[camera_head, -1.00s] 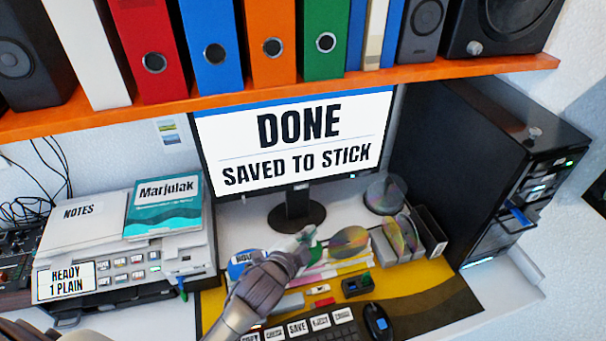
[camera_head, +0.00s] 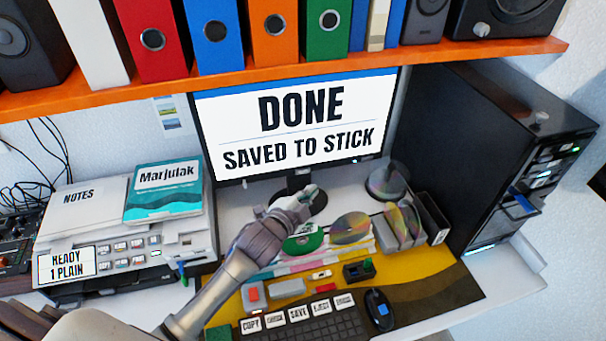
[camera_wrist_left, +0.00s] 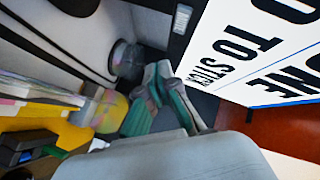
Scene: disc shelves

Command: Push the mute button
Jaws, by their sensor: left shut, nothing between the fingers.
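I cannot make out a button marked mute in either view. The monitor (camera_head: 290,120) reads "DONE, SAVED TO STICK". My left gripper (camera_head: 311,191) is shut and empty, in front of the monitor's stand in the head view. In the left wrist view its fingertips (camera_wrist_left: 163,68) are together, close to the monitor's lower edge. My left forearm crosses the desk from the lower left. The keyboard (camera_head: 305,331) has large keys, among them COPY, SAVE and EJECT. My right gripper is not in view.
An orange shelf (camera_head: 290,80) with binders and speakers hangs above the monitor. A black computer tower (camera_head: 470,150) stands at right. A printer (camera_head: 125,262) with notes stands at left. Discs (camera_head: 350,228), a disc rack and a mouse (camera_head: 378,308) crowd the desk near my gripper.

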